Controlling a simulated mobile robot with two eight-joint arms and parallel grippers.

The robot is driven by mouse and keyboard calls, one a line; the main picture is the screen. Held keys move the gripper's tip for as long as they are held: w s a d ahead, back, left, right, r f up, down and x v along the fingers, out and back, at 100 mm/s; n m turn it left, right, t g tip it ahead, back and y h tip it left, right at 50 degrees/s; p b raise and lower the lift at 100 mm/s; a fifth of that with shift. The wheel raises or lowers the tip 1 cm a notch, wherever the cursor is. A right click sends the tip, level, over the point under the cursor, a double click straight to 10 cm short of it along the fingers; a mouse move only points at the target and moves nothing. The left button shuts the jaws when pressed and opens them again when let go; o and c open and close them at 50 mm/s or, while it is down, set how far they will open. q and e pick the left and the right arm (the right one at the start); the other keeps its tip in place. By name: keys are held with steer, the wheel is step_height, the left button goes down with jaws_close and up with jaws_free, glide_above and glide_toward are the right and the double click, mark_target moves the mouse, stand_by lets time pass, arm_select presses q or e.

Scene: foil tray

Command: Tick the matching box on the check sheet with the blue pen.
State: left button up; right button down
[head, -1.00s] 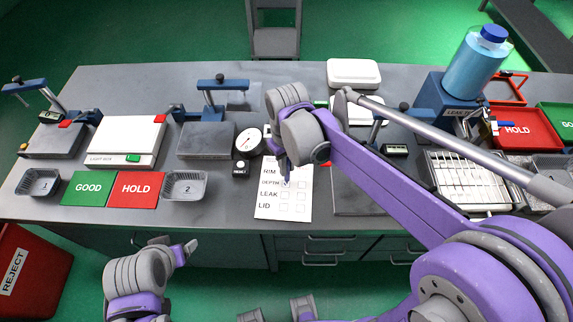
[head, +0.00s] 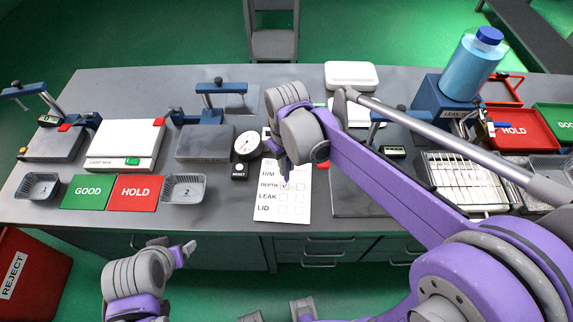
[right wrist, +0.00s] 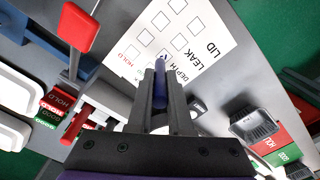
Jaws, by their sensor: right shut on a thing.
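The white check sheet (head: 278,211) lies on the bench with rows RIM, DEPTH, LEAK and LID, each with boxes. A dark tick shows in the left DEPTH box in the head view. My right gripper (head: 287,168) is over the sheet's upper part and hides some of it. In the right wrist view, its fingers (right wrist: 160,90) are shut on the blue pen (right wrist: 160,70), whose tip points at the sheet (right wrist: 192,42) by the DEPTH row. I cannot tell whether the tip touches. My left gripper (head: 184,252) hangs in front of the bench; its jaw opening is unclear.
A dial gauge (head: 246,146) stands left of the sheet. Green GOOD (head: 88,203) and red HOLD (head: 134,205) mats lie between foil trays 1 (head: 38,197) and 2 (head: 184,200). The light box (head: 126,137) and a blue-topped bottle (head: 469,68) stand farther back.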

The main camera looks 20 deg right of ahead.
steer(key=shift+w+r+p, duration=0.1)
steer(key=shift+r+p, duration=1.05)
steer(key=shift+r, duration=1.35)
arm_select(q)
steer(key=r, duration=0.1)
steer(key=w+r, duration=0.1)
steer(key=r, duration=0.1)
steer(key=shift+w+r, duration=0.3)
steer(key=shift+s, duration=0.1)
